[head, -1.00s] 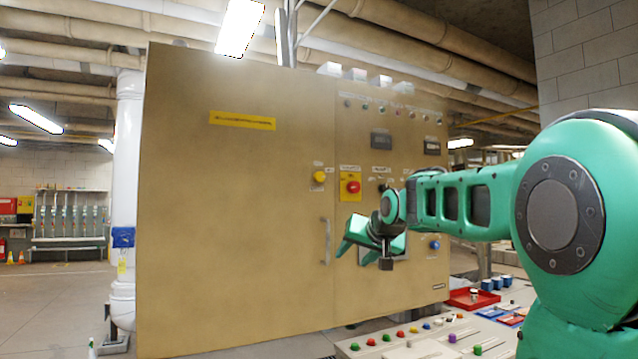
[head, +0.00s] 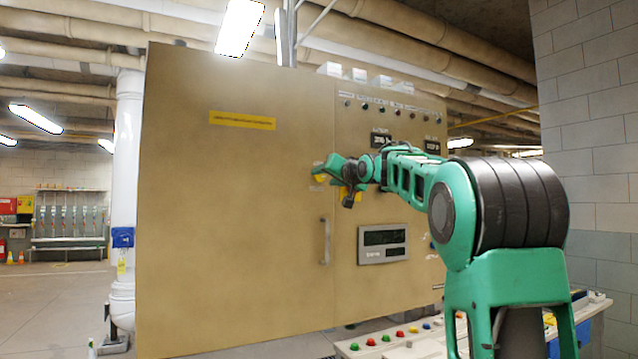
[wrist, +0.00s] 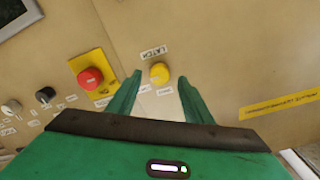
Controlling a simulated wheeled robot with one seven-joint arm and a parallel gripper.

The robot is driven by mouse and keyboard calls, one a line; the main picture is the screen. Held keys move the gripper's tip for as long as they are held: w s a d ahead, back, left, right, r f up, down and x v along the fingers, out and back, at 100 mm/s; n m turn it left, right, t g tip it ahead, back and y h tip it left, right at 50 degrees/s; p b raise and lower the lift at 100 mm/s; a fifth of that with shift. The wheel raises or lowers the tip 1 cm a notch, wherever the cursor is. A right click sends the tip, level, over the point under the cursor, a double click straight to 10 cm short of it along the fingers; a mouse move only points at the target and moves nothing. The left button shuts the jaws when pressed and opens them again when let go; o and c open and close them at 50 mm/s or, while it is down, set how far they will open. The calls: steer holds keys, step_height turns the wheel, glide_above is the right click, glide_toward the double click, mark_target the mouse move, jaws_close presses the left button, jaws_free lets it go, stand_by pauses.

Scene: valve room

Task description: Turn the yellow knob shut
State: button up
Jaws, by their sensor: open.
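The yellow knob (wrist: 159,72) is on the front of the tan cabinet, with a white label reading LATCH beside it in the wrist view. In the wrist view my gripper (wrist: 160,80) is open, with one green finger to each side of the knob; I cannot tell how far its tips are from the panel. In the head view my gripper (head: 326,165) is in front of the panel at the knob's height, and the knob (head: 320,178) is partly hidden behind it. Nothing shows between the fingers except the knob and panel.
A red button (wrist: 90,79) on a yellow plate sits left of the knob in the wrist view, with black and grey knobs further left. The cabinet (head: 235,220) has a vertical door handle (head: 325,242) below. A console (head: 400,343) with coloured buttons stands in front.

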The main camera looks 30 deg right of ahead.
mark_target(320, 177)
steer(key=shift+w+d, duration=0.2)
steer(key=shift+w, duration=1.3)
steer(key=c, duration=1.1)
steer(key=shift+o, duration=0.2)
